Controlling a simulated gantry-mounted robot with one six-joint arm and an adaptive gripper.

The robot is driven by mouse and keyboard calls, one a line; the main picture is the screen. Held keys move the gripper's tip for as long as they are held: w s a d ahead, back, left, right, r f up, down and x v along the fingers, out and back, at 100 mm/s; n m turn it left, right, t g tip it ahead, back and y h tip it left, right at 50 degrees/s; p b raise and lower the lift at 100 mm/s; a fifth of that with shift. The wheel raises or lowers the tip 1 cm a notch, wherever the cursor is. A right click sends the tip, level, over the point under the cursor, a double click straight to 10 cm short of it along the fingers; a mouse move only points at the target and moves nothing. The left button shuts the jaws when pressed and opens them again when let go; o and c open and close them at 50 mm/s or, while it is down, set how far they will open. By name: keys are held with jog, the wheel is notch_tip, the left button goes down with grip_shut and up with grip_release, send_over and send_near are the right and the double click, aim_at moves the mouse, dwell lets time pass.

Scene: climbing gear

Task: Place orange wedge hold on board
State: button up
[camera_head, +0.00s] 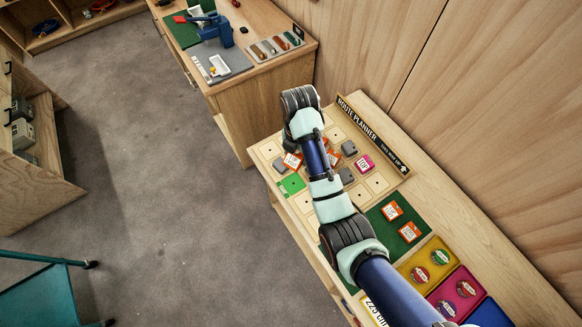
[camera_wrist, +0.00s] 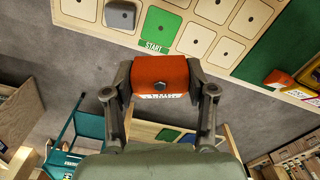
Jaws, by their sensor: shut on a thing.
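My gripper (camera_wrist: 160,72) is shut on an orange wedge hold (camera_wrist: 160,80) in the wrist view. The hold sits between the two fingers, with a dark bolt in its face and a white label at its lower edge. The route planner board (camera_head: 303,203) lies under my arm in the head view, with pale square cells and a green START cell (camera_wrist: 155,45). In the wrist view the board is at the top, beyond the hold. I cannot tell the gap between hold and board. My arm hides part of the board and the fingers in the head view.
Grey holds (camera_head: 348,148) and a pink TOP hold (camera_head: 364,163) sit on the board. Orange holds (camera_head: 392,211) lie on a green mat (camera_head: 383,232) to the right. Yellow (camera_head: 412,262), magenta and blue trays follow. A wooden wall (camera_head: 480,130) stands behind.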

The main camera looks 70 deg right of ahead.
aim_at(296, 181)
notch_tip(296, 181, down, 17)
jog(key=b, duration=0.4)
jog(key=shift+s+a+r, duration=0.1)
jog(key=shift+r, duration=0.1)
jog(key=o, duration=0.9)
jog(key=shift+f, duration=0.1)
notch_tip(296, 181, up, 12)
jog(key=shift+r+p, duration=0.2)
jog(key=shift+p, duration=0.8)
